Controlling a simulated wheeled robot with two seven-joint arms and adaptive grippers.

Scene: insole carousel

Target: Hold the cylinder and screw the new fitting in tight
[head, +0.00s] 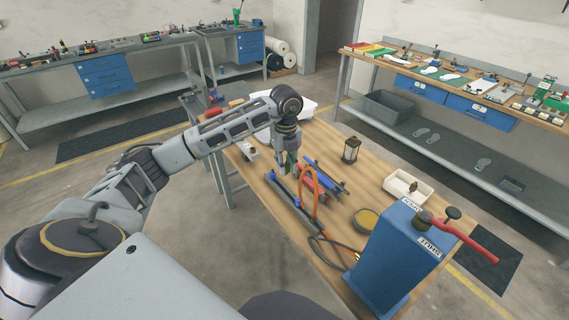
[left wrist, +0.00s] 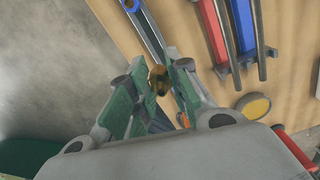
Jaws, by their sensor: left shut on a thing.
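My left gripper (head: 287,168) reaches down over the near left part of the wooden workbench (head: 385,168). In the left wrist view its green-padded fingers (left wrist: 157,88) are closed on a small brass-coloured piece (left wrist: 157,79), which looks like the fitting. Its thread and lower end are hidden. A long blue-grey bar (left wrist: 146,30), perhaps the cylinder, runs toward the fingertips. I cannot tell whether the brass piece touches it. Red (left wrist: 213,30) and blue (left wrist: 244,28) bars lie beside it. My right gripper is not in view.
An orange hose (head: 315,192) arches close beside the left gripper. A blue cabinet with a red lever (head: 470,238) stands at the bench's near right. A yellow-topped tin (head: 366,219), white tray (head: 408,187) and lantern-like object (head: 351,149) stand farther over. Bare wood lies between them.

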